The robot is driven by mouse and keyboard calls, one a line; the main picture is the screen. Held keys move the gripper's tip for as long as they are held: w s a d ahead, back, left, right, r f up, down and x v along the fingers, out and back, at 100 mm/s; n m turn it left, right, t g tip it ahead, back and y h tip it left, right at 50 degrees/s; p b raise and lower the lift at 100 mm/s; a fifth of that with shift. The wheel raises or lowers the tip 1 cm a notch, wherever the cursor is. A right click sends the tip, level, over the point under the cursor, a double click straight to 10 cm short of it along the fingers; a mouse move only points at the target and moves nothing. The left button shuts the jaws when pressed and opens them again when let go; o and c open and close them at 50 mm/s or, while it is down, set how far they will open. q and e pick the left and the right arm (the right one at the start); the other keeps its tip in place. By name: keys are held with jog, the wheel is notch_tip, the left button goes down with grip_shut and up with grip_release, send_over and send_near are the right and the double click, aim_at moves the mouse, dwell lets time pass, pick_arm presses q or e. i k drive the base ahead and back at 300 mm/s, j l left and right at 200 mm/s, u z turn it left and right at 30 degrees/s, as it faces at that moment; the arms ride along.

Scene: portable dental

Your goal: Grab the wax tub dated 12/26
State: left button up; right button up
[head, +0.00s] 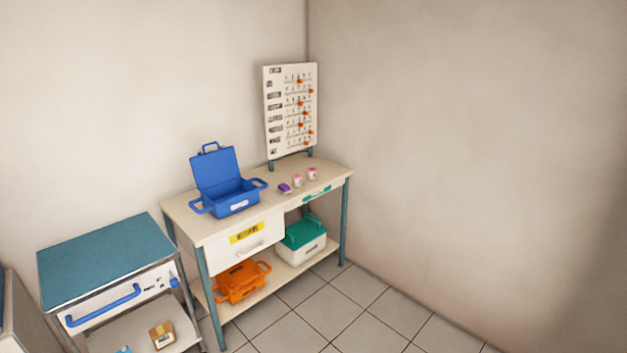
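Two small pink-and-white tubs stand upright on the workbench top, one at the left (297,181) and one at the right (312,174). They are close together but apart. Any dates on them are too small to read, so I cannot tell which is dated 12/26 or whether they hold wax. A small purple item (284,188) lies just left of them. Neither of my grippers is in the head view.
The workbench (186,212) stands in the corner, with an open blue case (232,207) and a chart board (291,112) on it. An orange bin (242,282) and a green-lidded box (302,243) sit on its lower shelf. A teal-topped cart (105,257) stands left. Tiled floor at right is clear.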

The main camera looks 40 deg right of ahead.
aim_at(297, 178)
jog(key=i+l, duration=0.1)
jog(key=l, duration=0.4)
jog(key=l+z, duration=0.1)
jog(key=l, duration=0.45)
jog(key=i+l+z, duration=0.1)
jog(key=l, duration=0.4)
jog(key=i+l, duration=0.2)
jog(key=l, duration=0.3)
jog(key=i+l+z, duration=0.1)
jog(key=l, duration=0.4)
jog(key=i+l, duration=0.15)
jog(key=l, duration=0.35)
jog(key=i+l+z, duration=0.1)
jog(key=l, duration=0.4)
jog(key=i+l, duration=0.2)
jog(key=l, duration=0.3)
jog(key=k+z, duration=0.05)
